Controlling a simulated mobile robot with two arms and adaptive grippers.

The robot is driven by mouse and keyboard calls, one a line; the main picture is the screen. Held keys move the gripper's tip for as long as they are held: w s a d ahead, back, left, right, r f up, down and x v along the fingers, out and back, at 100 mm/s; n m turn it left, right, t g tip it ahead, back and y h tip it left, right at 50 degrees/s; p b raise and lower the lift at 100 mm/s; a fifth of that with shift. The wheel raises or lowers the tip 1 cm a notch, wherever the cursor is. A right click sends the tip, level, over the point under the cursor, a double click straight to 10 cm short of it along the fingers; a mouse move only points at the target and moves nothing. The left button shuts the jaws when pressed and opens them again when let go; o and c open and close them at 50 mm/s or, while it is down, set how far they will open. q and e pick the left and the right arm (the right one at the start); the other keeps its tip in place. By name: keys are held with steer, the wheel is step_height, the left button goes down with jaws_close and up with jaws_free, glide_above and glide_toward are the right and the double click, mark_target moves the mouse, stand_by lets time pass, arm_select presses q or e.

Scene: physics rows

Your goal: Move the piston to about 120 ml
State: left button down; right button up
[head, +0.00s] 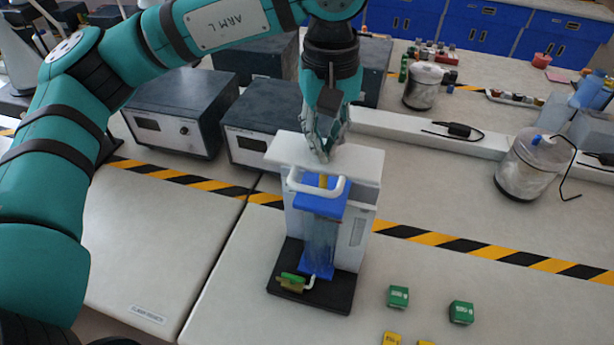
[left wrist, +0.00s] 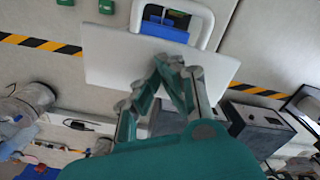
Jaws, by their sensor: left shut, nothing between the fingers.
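The piston apparatus stands upright on a black base (head: 312,291) at the table's middle. It has a white back panel with a white top plate (head: 357,162), a clear cylinder (head: 320,240) with a blue cap (head: 322,200), and a white U-shaped handle (head: 338,189) on a yellow rod above the cap. The volume marks are too small to read. My left gripper (head: 324,156) is shut and empty, pointing down over the top plate behind the handle. In the left wrist view its fingertips (left wrist: 170,62) overlap the plate; I cannot tell whether they touch. My right gripper is not in view.
Green blocks (head: 398,297) and yellow blocks lie at the front right. Grey instrument boxes (head: 180,112) stand behind on the left. A white rail (head: 430,132) runs behind the apparatus, and glass jars (head: 530,165) stand at the right. The table front left is clear.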

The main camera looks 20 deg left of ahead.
arm_select(q)
steer(key=shift+f+b, duration=1.45)
steer(key=shift+f, duration=0.3)
steer(key=shift+r, duration=0.1)
steer(key=shift+r+p, duration=1.9)
steer(key=shift+r, duration=1.55)
